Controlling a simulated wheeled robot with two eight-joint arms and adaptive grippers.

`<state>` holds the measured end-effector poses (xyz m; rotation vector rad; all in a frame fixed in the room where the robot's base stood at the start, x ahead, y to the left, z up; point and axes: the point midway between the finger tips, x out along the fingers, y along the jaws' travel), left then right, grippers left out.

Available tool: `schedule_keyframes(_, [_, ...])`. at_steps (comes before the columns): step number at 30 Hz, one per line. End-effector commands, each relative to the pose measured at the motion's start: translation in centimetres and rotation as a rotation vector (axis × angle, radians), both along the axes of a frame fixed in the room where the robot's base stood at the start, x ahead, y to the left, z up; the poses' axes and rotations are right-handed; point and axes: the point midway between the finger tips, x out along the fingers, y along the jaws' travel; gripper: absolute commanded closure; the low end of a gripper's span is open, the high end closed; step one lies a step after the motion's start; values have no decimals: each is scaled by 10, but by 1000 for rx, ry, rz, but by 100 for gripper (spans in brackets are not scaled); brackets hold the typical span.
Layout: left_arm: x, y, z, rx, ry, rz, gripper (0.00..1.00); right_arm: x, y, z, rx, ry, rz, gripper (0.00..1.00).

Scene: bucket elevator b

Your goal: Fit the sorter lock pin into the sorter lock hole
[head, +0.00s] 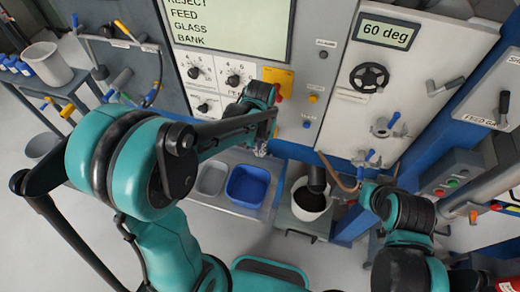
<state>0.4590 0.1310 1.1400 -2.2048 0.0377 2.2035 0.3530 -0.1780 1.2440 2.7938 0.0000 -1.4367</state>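My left arm reaches across the middle, and its small dark gripper (262,148) points down in front of the grey control panel, above the tray shelf. Its fingers are too small to tell open from shut, or whether they hold anything. My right arm comes up at the lower right; its gripper end (368,190) is near the blue-handled parts below the white panel and is partly hidden. A blue-handled piece (393,120) stands at a round metal fitting on the white panel. I cannot tell which part is the sorter lock pin, and the sorter lock hole cannot be made out.
A blue bin (246,185) and a grey bin (212,179) sit on a metal shelf (240,207). A white bucket (309,205) stands under a dark spout. A black handwheel (369,77) and a screen reading 60 deg (388,33) are on the panel. Floor shows at left.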

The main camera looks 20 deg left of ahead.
Motion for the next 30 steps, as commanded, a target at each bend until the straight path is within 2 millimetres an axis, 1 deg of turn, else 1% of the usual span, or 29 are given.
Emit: schedule_keyframes(30, [26,-1,0,0,0,0,100,0,0,-5,0,0,0,100])
